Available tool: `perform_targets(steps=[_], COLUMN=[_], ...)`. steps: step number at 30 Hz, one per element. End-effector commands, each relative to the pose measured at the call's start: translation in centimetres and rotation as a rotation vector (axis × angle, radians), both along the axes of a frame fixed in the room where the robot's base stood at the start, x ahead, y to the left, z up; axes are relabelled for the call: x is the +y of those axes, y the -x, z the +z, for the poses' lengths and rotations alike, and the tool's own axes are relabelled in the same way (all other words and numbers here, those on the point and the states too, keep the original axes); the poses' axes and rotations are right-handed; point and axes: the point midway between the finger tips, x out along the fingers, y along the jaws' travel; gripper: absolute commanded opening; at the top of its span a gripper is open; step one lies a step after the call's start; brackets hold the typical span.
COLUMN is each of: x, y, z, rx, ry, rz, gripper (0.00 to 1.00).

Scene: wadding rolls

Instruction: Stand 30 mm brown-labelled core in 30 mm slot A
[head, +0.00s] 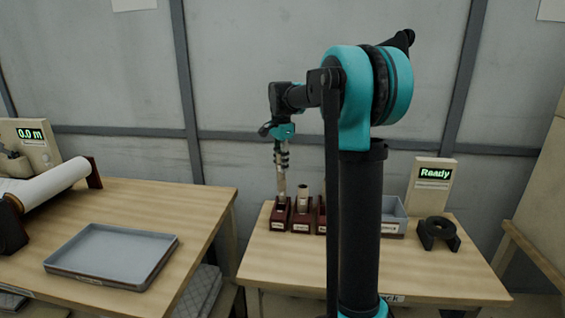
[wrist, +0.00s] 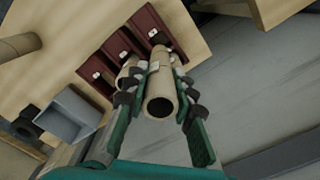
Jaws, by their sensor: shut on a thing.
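My gripper (head: 282,158) is shut on a brown cardboard core (head: 281,186), held upright over the leftmost dark red slot block (head: 279,217). In the wrist view the core (wrist: 161,104) lies between both fingers, open end towards the camera. A pale patch shows on its side; its label colour cannot be told. Its lower end meets the block (wrist: 147,24) in the picture; I cannot tell whether it is inside the slot. The tags on the blocks are too small to read.
A second core (head: 303,194) stands in the middle block (head: 302,220). A third block (head: 321,219) is partly behind my arm. A grey bin (head: 394,222), a black holder (head: 437,232) and a "Ready" display (head: 432,184) stand right. Another brown tube (wrist: 18,46) shows in the wrist view.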

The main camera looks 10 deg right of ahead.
Motion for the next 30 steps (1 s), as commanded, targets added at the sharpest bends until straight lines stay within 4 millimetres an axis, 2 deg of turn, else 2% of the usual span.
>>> perform_targets(steps=[30], x=[0.0], y=[0.0], z=[-5.9], rx=[0.0], ry=[0.0], rz=[-0.001], gripper=[0.02])
